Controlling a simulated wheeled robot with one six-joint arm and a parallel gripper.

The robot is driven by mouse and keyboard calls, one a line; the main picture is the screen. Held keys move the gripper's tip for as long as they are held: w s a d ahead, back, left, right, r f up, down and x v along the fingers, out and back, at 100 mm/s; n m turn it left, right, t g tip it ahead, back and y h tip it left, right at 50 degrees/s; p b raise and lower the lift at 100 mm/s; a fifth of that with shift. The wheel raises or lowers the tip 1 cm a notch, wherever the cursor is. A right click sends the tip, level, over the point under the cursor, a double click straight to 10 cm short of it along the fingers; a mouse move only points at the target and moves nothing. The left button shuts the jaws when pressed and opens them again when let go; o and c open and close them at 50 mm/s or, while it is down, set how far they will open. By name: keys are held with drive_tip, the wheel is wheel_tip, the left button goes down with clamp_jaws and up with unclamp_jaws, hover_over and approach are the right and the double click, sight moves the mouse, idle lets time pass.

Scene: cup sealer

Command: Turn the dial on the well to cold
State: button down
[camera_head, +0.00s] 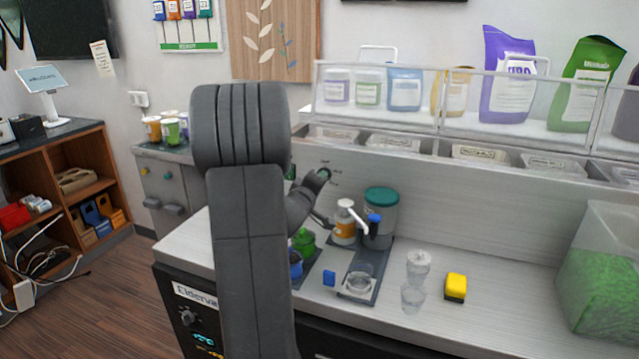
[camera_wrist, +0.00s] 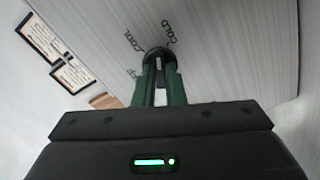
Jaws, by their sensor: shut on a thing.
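The dial (camera_wrist: 158,52) is a dark round knob on the pale panel of the well (camera_head: 400,180). In the wrist view, the word COLD is printed above it to the right, COOL to its upper left, and a partly hidden label to its left. My gripper (camera_wrist: 160,75) has green fingers closed on the dial from both sides. A small light mark shows between the fingers, but I cannot tell which label the dial points to. In the head view, my gripper (camera_head: 323,174) is at the panel, and the dial is mostly hidden by it.
My arm covers the middle of the head view. Below the panel, a counter holds a pump bottle (camera_head: 344,222), a teal-lidded container (camera_head: 381,217), clear cups (camera_head: 413,296) and a yellow block (camera_head: 456,288). Bins (camera_head: 480,154) and pouches (camera_head: 507,78) sit above behind a clear guard.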

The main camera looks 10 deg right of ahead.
drive_tip(key=m+b, duration=0.1)
drive_tip(key=m, duration=0.3)
drive_tip(key=shift+m, duration=0.4)
idle(0.4)
drive_tip(key=c, duration=1.5)
unclamp_jaws()
drive_tip(key=b+v, duration=0.1)
drive_tip(key=v, duration=1.3)
drive_tip(key=shift+w, duration=0.1)
drive_tip(key=x, duration=1.3)
drive_tip(key=shift+w+d+p, duration=0.3)
